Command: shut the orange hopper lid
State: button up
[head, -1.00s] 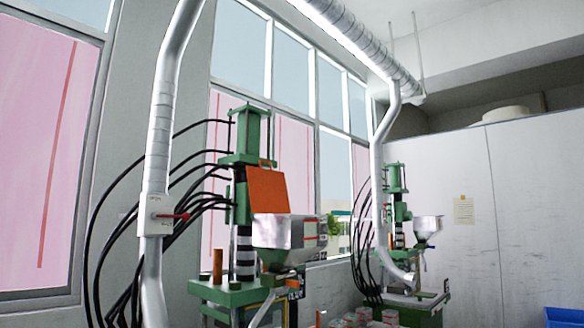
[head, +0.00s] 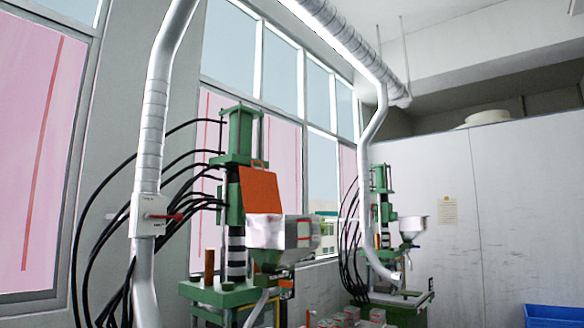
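The orange hopper lid (head: 261,192) stands raised and nearly upright on the nearer green machine (head: 238,140). It is at the back edge of the silver hopper (head: 284,233), whose top opening is hard to see from this low angle. A small orange handle shows at the lid's top edge. My gripper is not in view.
A silver duct pipe with a grey switch box (head: 148,215) and red lever stands left of the machine. Black hoses loop behind it. A second green machine (head: 382,215) stands farther right, with a blue bin (head: 553,316) at the lower right.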

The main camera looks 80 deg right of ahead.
aim_at(260, 190)
jog(key=z, duration=0.2)
jog(key=k, duration=0.25)
jog(key=z, duration=2.15)
jog(key=k, duration=0.7)
jog(key=u, duration=0.3)
jog(key=i, duration=1.6)
jog(key=z, duration=0.15)
